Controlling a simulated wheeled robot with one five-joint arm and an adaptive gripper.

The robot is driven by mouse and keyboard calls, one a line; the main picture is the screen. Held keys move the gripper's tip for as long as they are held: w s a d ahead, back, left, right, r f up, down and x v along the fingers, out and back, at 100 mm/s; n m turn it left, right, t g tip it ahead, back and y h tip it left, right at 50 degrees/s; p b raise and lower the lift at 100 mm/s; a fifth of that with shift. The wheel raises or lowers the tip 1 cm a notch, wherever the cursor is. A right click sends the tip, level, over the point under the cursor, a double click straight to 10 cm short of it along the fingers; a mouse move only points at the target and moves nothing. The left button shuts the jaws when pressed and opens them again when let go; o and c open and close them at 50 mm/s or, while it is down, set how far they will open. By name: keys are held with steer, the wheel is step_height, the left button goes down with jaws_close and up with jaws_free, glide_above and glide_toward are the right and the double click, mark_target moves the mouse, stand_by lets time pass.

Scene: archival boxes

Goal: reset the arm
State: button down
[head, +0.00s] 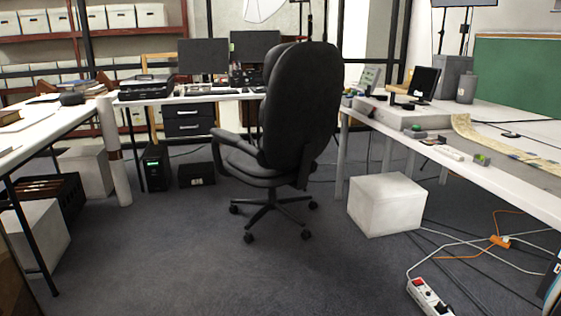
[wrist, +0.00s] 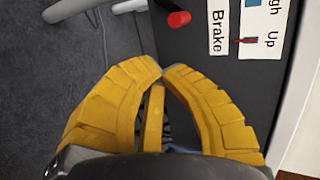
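My gripper (wrist: 162,72) shows in the wrist view with two ribbed yellow fingers. The fingertips come together at the middle, and nothing is seen held between them. A red-ended knob or rod (wrist: 179,18) lies just beyond the fingertips. I cannot tell if this panel is part of my own body. My arm and gripper are not seen in the head view.
A black office chair (head: 305,110) stands mid-floor. A white box (head: 388,204) sits under the right table (head: 520,190). Cables and a power strip (head: 430,297) lie at lower right. Another table (head: 50,120) stands left. Grey carpet (head: 190,260) is clear in front.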

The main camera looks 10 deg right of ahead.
steer(key=w+a+r+n+t+y+p, duration=0.2)
steer(key=w+a+r+n+y+p, duration=0.2)
steer(key=w+a+r+n+p, duration=0.65)
steer(key=w+a+r+n+t+y+p, duration=0.2)
steer(key=w+a+r+n+y+p, duration=0.35)
steer(key=a+r+p, duration=0.8)
steer(key=s+a+r+n+g+y+p, duration=0.1)
steer(key=s+a+r+n+p, duration=0.3)
steer(key=a+r+n+p, duration=0.4)
steer(key=s+a+r+n+g+y+p, duration=0.2)
steer(key=s+a+r+n+p, duration=0.3)
steer(key=a+r+n+p, duration=0.4)
steer(key=a+r+p, duration=0.1)
steer(key=a+r, duration=0.3)
steer(key=a, duration=0.3)
steer(key=shift+a+r, duration=0.35)
steer(key=shift+a, duration=0.05)
steer(key=shift+d, duration=0.1)
